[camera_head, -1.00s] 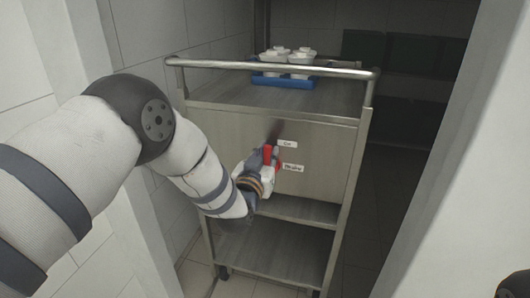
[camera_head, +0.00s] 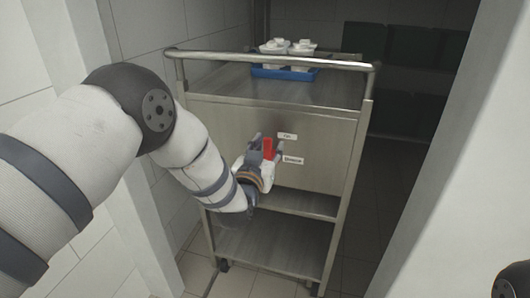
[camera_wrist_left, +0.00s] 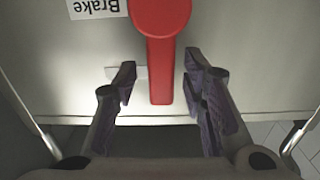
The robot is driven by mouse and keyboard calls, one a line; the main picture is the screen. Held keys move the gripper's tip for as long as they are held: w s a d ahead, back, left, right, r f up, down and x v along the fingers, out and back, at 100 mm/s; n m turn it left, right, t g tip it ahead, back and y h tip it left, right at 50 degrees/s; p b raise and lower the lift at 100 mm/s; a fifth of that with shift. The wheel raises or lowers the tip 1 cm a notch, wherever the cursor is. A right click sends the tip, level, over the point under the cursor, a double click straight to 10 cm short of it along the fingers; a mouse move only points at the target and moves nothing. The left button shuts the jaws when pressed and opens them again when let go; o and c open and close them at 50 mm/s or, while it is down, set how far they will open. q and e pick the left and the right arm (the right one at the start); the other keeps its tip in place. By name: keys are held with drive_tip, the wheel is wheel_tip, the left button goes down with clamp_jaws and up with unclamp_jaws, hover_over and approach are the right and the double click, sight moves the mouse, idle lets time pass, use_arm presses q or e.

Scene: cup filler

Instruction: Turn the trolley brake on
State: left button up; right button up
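The trolley (camera_head: 220,115) stands ahead, with a red brake lever (camera_head: 268,149) on its front panel. In the left wrist view the lever (camera_wrist_left: 161,65) has a round hub at the top and a straight handle pointing down the picture. A "Brake" label (camera_wrist_left: 95,7) reads upside down beside the hub. My left gripper (camera_head: 266,143) is at the panel, with its fingers apart on either side of the lever. In the wrist view the open gripper (camera_wrist_left: 160,85) has the handle between its fingers, with gaps on both sides. My right gripper is not in view.
Two white labels, the upper one (camera_head: 287,136) and the lower one (camera_head: 293,160), sit right of the lever. A blue tray (camera_head: 285,73) with white containers (camera_head: 302,47) stands on top. Walls flank the trolley at left and right.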

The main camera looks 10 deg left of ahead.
use_arm(q)
drive_tip(key=s, duration=1.1)
drive_tip(key=shift+s+a, duration=0.2)
drive_tip(key=shift+s, duration=0.1)
